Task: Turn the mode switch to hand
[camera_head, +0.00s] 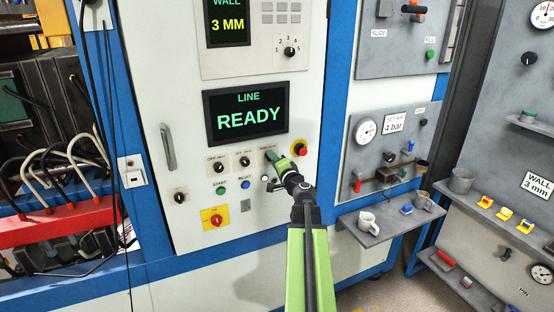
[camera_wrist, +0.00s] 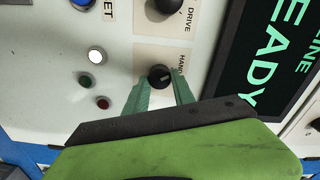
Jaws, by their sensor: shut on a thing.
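The mode switch, a black round knob (camera_wrist: 160,76), sits on a pale label plate on the cabinet panel, with the partly hidden word "HAND" beside it in the wrist view. A light pointer line shows on the knob, but its setting is too small to tell. My gripper (camera_wrist: 161,90) has its green fingers on either side of the knob, shut on it. In the head view my gripper (camera_head: 273,159) reaches the panel below the READY screen and hides the knob.
The drive knob (camera_wrist: 168,5) is close to the mode switch. White (camera_wrist: 95,55), green (camera_wrist: 85,80) and red (camera_wrist: 102,103) small round parts are nearby. The READY screen (camera_head: 247,110) is above.

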